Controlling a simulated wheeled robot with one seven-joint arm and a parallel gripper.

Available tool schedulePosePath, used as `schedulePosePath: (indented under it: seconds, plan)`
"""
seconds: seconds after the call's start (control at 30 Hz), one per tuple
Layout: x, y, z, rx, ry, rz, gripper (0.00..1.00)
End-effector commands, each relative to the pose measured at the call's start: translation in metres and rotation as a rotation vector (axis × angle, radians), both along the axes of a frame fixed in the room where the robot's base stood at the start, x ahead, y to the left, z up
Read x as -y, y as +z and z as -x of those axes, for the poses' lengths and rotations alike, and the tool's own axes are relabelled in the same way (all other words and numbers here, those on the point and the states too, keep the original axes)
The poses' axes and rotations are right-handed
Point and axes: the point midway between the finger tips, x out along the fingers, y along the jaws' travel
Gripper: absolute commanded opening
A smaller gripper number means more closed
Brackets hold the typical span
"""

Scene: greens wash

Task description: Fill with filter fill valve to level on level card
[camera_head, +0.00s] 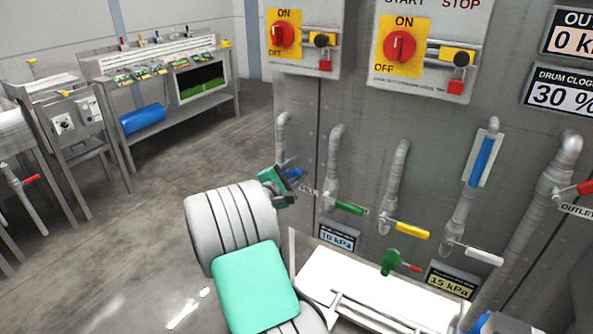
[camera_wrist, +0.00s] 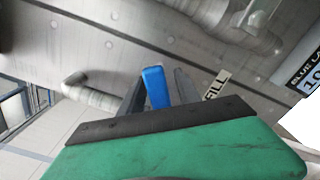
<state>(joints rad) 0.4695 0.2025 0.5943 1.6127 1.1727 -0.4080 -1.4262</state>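The fill valve's blue handle (camera_head: 293,173) is on a grey pipe at the left edge of the steel panel, beside a label partly reading "FILL" (camera_wrist: 216,85). My gripper (camera_head: 287,187) is at this handle. In the wrist view the blue handle (camera_wrist: 155,88) stands between my two dark fingers, with a narrow gap seeming to show on the right. Contact is hard to judge. A white card with a blue strip (camera_head: 483,160) is on a pipe at the right; I cannot read marks on it. My arm hides part of the panel's lower left.
Green (camera_head: 349,208), yellow (camera_head: 412,230) and white (camera_head: 485,256) valve handles line the panel to the right. A white tray-like surface (camera_head: 375,285) and a small green valve (camera_head: 391,262) lie below. Red switches (camera_head: 400,46) sit above. Open floor (camera_head: 150,220) lies left.

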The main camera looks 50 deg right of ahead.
Motion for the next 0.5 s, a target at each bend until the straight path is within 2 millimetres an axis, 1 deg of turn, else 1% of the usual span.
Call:
schedulePosePath:
  seconds: [0.03, 0.07, 0.43, 0.5]
  plan:
    - [-0.0001, 0.0, 0.0, 0.0, 0.0, 0.0, 0.34]
    - [-0.0002, 0.0, 0.0, 0.0, 0.0, 0.0, 0.32]
    - [-0.0003, 0.0, 0.0002, 0.001, -0.001, -0.001, 0.02]
    - [-0.0003, -0.0001, 0.0001, 0.001, -0.001, -0.001, 0.0]
